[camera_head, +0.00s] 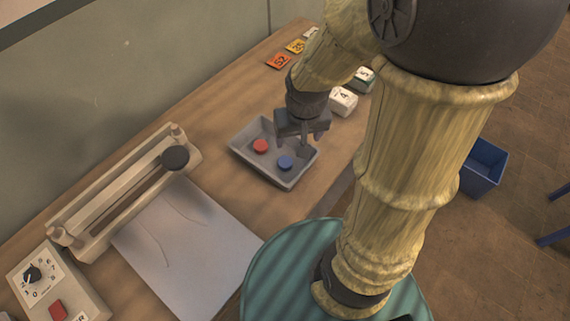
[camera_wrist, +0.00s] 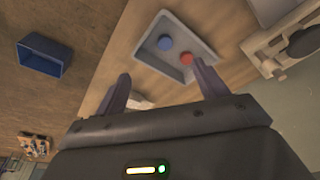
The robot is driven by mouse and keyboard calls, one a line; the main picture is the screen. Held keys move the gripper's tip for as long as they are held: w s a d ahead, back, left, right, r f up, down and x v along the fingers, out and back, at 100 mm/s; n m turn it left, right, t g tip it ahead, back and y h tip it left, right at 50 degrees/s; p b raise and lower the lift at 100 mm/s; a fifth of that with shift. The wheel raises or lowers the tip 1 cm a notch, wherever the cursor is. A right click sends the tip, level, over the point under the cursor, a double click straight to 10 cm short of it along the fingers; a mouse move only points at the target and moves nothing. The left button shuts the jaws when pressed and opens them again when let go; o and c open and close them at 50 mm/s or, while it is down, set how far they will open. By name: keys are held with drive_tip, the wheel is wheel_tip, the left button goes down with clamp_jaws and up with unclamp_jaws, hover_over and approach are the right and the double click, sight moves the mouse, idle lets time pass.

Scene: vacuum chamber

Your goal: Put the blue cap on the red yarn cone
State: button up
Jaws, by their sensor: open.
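The blue cap (camera_head: 285,162) and a similar red cap (camera_head: 260,146) lie apart in a grey tray (camera_head: 300,172) on the wooden bench. In the wrist view the blue cap (camera_wrist: 165,43) and the red cap (camera_wrist: 186,59) show in the tray, beyond my fingers. My gripper (camera_head: 305,143) is over the tray's far right side, pointing down. In the wrist view my gripper (camera_wrist: 164,88) has its two fingers wide apart with nothing between them. I cannot make out a red yarn cone in either view.
A long beige fixture with a dark knob (camera_head: 175,158) and a grey sheet (camera_head: 185,245) lie left of the tray. A dial box (camera_head: 55,285) is at lower left. White numbered blocks (camera_head: 343,101) and orange tags (camera_head: 278,61) lie behind. A blue bin (camera_head: 484,166) stands right.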

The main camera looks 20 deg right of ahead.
drive_tip(key=w+f+m+g+b, duration=0.1)
drive_tip(key=w+f+m+b, duration=0.2)
drive_tip(key=w+f, duration=0.7)
drive_tip(key=b, duration=0.2)
drive_tip(key=shift+w+a+f+b, duration=0.25)
drive_tip(key=shift+a+f+b, duration=0.1)
drive_tip(key=shift+b, duration=0.05)
drive_tip(key=p, duration=0.1)
hover_over(285, 162)
wheel_tip(285, 162, down, 12)
drive_tip(key=shift+a+f, duration=0.1)
